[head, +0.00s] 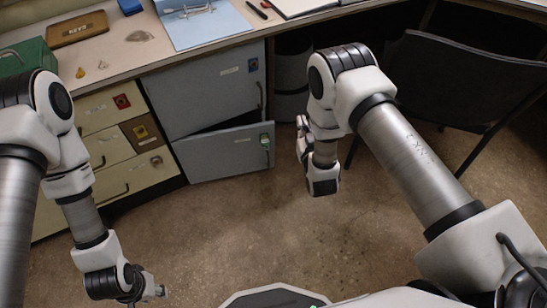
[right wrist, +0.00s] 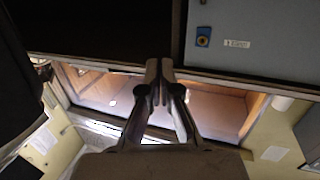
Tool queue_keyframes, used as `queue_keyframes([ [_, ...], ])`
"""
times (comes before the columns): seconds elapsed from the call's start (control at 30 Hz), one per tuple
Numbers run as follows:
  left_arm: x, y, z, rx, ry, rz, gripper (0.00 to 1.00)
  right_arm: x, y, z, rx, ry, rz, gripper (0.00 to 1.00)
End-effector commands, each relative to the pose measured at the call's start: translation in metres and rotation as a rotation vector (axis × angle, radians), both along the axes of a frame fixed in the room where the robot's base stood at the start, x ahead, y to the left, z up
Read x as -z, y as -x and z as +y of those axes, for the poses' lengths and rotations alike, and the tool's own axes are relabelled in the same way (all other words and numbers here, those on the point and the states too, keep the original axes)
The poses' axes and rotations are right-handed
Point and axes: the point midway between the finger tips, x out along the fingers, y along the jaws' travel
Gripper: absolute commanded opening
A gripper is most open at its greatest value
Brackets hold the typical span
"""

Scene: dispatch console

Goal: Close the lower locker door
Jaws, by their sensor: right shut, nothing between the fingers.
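The lower locker door (head: 222,153) is a grey panel with a green latch and a handle at its right end. It stands ajar, with a dark gap along its top edge under the closed upper door (head: 203,92). My right gripper (head: 301,122) is right of the lower door's handle end, apart from it. In the right wrist view its fingers (right wrist: 159,65) are shut with nothing between them. That view is upside down and shows the upper door (right wrist: 275,45); the lower door is not visible there. My left gripper (head: 160,291) is low at left, away from the locker; its finger opening is unclear.
Cream drawers (head: 110,145) stand left of the locker. The desk top (head: 120,50) above carries a green box, a brown case and a blue folder. A black chair (head: 465,80) is at right. The floor (head: 230,220) before the locker is clear.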

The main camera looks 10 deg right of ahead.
Motion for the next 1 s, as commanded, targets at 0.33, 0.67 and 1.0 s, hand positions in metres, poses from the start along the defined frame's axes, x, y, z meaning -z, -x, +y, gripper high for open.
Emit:
queue_keyframes([
  [0.33,0.196,0.000,0.000,0.000,0.000,0.000,0.40,0.199,-0.015,0.045,-0.059,-0.015,-0.104,0.00],
  [0.67,0.224,0.000,0.000,0.000,0.000,-0.001,0.40,0.234,-0.015,0.051,-0.070,-0.016,-0.087,0.00],
  [1.0,0.259,0.000,0.000,0.000,0.000,0.000,0.40,0.237,-0.080,0.051,-0.068,-0.016,-0.089,0.00],
])
